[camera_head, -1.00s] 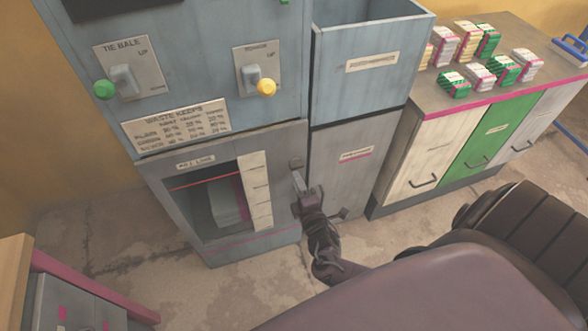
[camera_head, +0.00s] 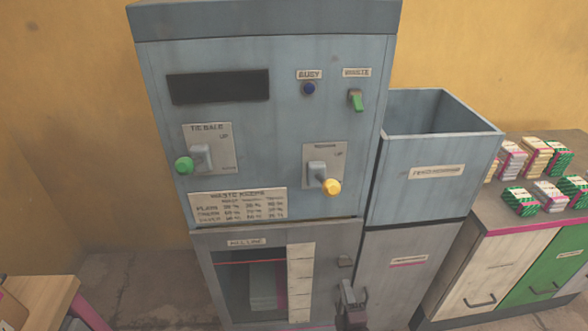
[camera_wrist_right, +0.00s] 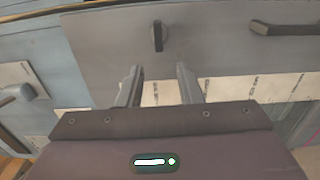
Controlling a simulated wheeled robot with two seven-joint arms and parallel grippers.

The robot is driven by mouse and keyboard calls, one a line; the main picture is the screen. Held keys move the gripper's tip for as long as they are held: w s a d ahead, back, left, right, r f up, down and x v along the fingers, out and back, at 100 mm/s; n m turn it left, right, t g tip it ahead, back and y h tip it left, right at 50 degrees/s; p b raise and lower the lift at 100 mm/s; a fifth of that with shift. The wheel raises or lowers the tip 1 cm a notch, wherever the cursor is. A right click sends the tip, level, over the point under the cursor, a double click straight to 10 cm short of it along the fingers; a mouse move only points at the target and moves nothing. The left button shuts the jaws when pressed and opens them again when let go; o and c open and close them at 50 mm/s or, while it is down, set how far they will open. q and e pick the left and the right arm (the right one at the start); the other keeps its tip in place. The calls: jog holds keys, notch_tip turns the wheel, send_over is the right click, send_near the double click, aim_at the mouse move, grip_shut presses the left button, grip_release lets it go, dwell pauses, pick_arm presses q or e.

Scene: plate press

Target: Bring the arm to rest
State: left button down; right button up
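The press (camera_head: 280,130) is a tall blue-grey cabinet in the head view. Its panel holds a green-knobbed tie bale lever (camera_head: 200,158) and a yellow-knobbed lever (camera_head: 320,178). Below, a grey door with a window shows a pale stack (camera_head: 264,285) inside. My right gripper (camera_head: 349,292) is at the bottom of the head view, just below a small dark latch (camera_head: 344,262) by the door. In the right wrist view, my right gripper (camera_wrist_right: 160,86) has its fingers apart with nothing between them, and a dark latch (camera_wrist_right: 157,37) lies beyond them. My left gripper is in neither view.
An open blue bin (camera_head: 430,150) stands right of the press. A counter (camera_head: 490,212) with several banded bundles (camera_head: 520,200) is at the far right. A wooden-topped table (camera_head: 40,293) is at the lower left. The wrist view shows a dark bar handle (camera_wrist_right: 278,28).

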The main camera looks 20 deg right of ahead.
jog(key=s+f+m+g+y, duration=0.1)
jog(key=s+f+m+g, duration=0.4)
jog(key=f, duration=0.6)
jog(key=s+f+m+g, duration=0.1)
jog(key=s+f+g, duration=0.2)
jog(key=s+f, duration=0.5)
jog(key=s+a+f+m+g+y, duration=0.1)
jog(key=s+a+f+m+g, duration=0.1)
jog(key=s+f, duration=0.3)
jog(key=s+a+f+m+g+y, duration=0.1)
jog(key=s+f, duration=0.4)
jog(key=s, duration=0.5)
jog(key=s+a+f+m+g+y, duration=0.1)
jog(key=s+a+f+m+g, duration=0.2)
jog(key=s, duration=0.5)
jog(key=f+m+g, duration=0.1)
jog(key=f+g, duration=0.1)
jog(key=shift+a+g, duration=0.2)
jog(key=shift+g, duration=0.1)
jog(key=shift+w, duration=0.1)
